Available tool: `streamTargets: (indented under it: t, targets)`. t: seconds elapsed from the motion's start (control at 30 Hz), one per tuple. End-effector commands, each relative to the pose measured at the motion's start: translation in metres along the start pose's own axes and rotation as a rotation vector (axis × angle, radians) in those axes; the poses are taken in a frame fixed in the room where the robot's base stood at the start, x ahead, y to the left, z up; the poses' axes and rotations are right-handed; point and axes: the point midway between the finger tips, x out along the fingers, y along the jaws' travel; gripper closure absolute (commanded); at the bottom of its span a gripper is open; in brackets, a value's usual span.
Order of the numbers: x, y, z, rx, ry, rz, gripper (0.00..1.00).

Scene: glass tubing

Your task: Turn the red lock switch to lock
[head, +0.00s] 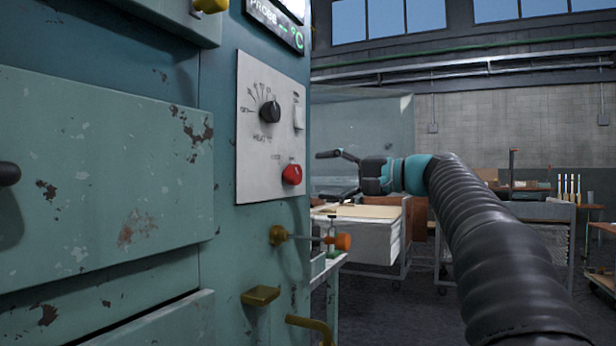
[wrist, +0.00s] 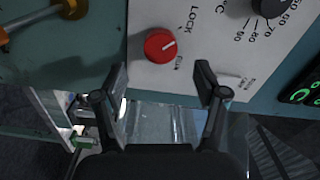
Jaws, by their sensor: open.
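The red lock switch (head: 292,174) is a round knob low on the white control panel (head: 255,175) of the green machine. In the wrist view the red switch (wrist: 160,45) shows a white mark on its face, on the side toward the printed labels. LOCK is printed above right of it, and a second, hard-to-read label below right. My gripper (head: 338,172) is open and empty, to the right of the panel in the head view. In the wrist view my gripper (wrist: 162,74) has its fingers spread, with the switch beyond and between the tips, apart from them.
A black dial (head: 270,111) and a white rocker switch (head: 298,116) share the panel. Below it, a rod with an orange end (head: 342,242) and a brass lever (head: 308,325) stick out. A white box-like cart (head: 365,235) stands behind. Air in front of the panel looks clear.

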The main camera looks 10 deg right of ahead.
Motion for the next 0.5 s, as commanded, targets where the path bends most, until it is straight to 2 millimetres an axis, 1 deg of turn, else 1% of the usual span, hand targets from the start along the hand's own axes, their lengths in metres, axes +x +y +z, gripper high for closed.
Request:
streamTargets:
  t: [0.03,0.2,0.33,0.5]
  targets:
    - [-0.011,0.000,-0.001,0.000,0.005,0.001,0.28]
    - [-0.037,0.000,0.000,0.000,0.003,0.000,0.28]
    - [-0.048,0.000,0.000,0.000,0.001,0.000,0.28]
    - [-0.053,0.000,0.001,-0.001,-0.001,0.000,0.28]
